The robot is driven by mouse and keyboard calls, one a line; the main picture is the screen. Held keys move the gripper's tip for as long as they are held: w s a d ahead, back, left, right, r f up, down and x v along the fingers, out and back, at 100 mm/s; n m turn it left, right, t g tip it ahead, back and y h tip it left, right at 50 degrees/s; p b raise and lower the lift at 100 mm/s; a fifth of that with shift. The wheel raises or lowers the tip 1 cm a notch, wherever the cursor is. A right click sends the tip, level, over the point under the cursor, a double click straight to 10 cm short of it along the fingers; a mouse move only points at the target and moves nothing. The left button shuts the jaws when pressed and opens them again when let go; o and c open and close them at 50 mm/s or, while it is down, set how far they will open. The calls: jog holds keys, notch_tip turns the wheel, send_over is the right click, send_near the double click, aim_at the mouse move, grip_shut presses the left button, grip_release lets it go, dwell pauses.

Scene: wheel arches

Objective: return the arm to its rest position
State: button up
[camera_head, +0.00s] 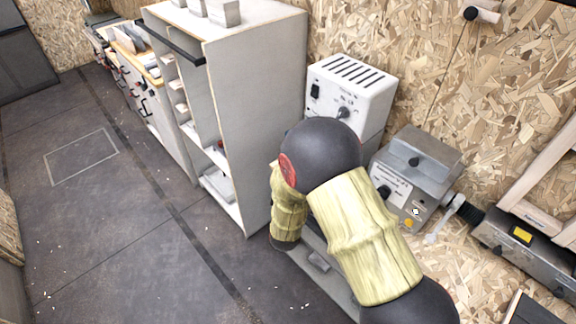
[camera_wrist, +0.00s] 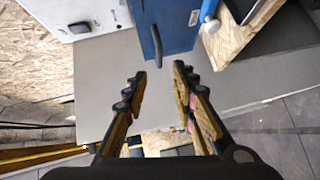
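My arm, with yellow-green sleeves and dark joints, is bent in the lower right of the head view. Its gripper cannot be made out there. In the wrist view my gripper (camera_wrist: 160,72) shows with its two black and yellow fingers apart. Nothing is held between the fingertips. Beyond them lie a grey flat surface (camera_wrist: 105,75) and a blue box or door (camera_wrist: 168,25) with a dark handle. I cannot tell from the frames whether the fingers touch anything.
A tall grey shelf unit (camera_head: 255,110) stands left of my arm. A white control box (camera_head: 365,90) and a grey device (camera_head: 425,160) are close behind it, by the chipboard wall (camera_head: 440,50). The dark floor (camera_head: 95,215) at left is mostly clear.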

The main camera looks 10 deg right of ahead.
dwell(0.6)
jog(key=s+a+f+m+g+y, duration=0.1)
jog(key=s+f+m+g, duration=0.15)
jog(key=f, duration=0.35)
jog(key=s+a+f+m+g+y, duration=0.1)
jog(key=s+a+f+m+g, duration=0.15)
jog(key=f, duration=0.35)
jog(key=s+a+m+g+y, duration=0.1)
jog(key=s+a+m+g, duration=0.1)
jog(key=s+g, duration=0.45)
jog(key=s+d+r+m+g, duration=0.25)
jog(key=s+d+r, duration=0.25)
jog(key=s+r, duration=0.5)
jog(key=s+d+r+m+g, duration=0.1)
jog(key=s+d+r+m, duration=0.3)
jog(key=s+r, duration=0.7)
jog(key=s+d+r+t, duration=0.2)
jog(key=d+r, duration=0.1)
jog(key=r, duration=0.3)
jog(key=s+d+r+m+t, duration=0.1)
jog(key=s+d+r+t, duration=0.1)
jog(key=d+r, duration=0.2)
notch_tip(320, 180, up, 4)
jog(key=shift+s+d+f+h, duration=0.2)
jog(key=shift+d+f+h, duration=0.1)
jog(key=shift+h, duration=0.1)
